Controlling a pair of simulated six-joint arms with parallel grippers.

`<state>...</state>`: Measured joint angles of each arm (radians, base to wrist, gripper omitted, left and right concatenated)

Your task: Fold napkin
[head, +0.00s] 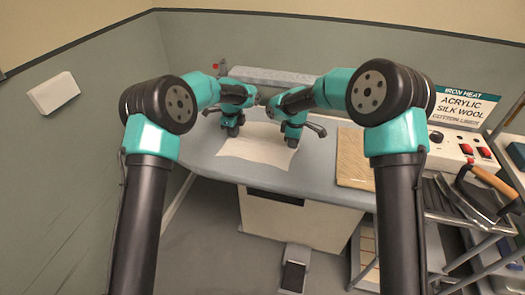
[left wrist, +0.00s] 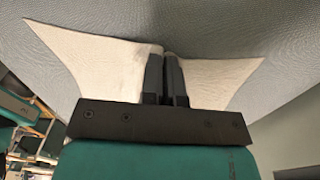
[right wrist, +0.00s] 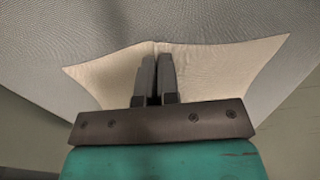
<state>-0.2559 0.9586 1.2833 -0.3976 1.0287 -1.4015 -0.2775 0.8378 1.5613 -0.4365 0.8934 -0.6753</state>
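The white napkin (head: 258,153) lies on the grey ironing board, its near part spread toward the front edge. Its far edge is largely hidden behind my arms in the head view. My left gripper (head: 232,132) is at its far left part. In the left wrist view the fingers (left wrist: 166,62) are close together, with the cloth (left wrist: 110,65) drawn into a crease between them. My right gripper (head: 292,140) is at its right part. In the right wrist view its fingers (right wrist: 156,62) are also nearly together, with the cloth (right wrist: 215,68) creased at the tips.
A tan folded cloth or board (head: 354,158) lies on the right of the ironing board (head: 325,178). A control panel with red switches (head: 465,150) and a sign (head: 466,104) stand further right. A pale box-like bar (head: 270,76) runs along the back. The board's front strip is clear.

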